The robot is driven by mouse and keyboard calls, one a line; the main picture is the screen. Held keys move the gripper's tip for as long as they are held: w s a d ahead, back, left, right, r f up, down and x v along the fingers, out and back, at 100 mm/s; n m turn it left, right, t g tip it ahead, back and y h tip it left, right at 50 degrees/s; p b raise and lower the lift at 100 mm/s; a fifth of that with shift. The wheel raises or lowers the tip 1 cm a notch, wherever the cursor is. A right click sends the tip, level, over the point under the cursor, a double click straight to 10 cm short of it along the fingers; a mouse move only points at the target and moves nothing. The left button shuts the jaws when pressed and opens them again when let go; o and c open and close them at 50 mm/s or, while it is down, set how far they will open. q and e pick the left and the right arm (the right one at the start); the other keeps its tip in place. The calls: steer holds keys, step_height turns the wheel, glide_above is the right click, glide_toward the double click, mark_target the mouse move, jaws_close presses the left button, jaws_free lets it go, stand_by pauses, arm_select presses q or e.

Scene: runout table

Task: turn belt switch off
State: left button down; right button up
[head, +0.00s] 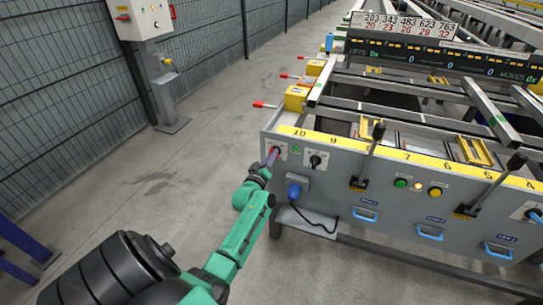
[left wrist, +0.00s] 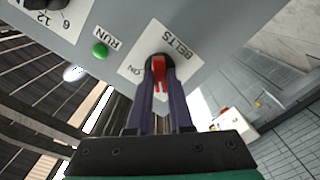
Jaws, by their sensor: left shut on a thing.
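The belt switch is a rotary switch with a red handle (left wrist: 158,70) on a white plate (left wrist: 181,47) marked BELTS and ON. In the left wrist view the red handle points down the picture, toward my gripper, with the ON mark to its left. My left gripper (left wrist: 158,80) has its two dark fingers shut on the handle, one on each side. In the head view the left gripper (head: 271,158) is at the left end of the grey panel, and it hides most of the switch there.
A green RUN lamp (left wrist: 100,50) sits beside the switch plate. Open floor (head: 150,205) lies left of the table.

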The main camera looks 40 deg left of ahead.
stand_by(0.4)
arm_select(q)
steer(key=c, duration=0.8)
jaws_free()
steer(key=shift+s, duration=0.1)
steer(key=p+v, duration=0.1)
steer(key=v, duration=1.3)
steer(key=shift+s+d+p, duration=0.15)
steer(key=shift+s+p, duration=0.05)
steer(key=shift+p, duration=0.1)
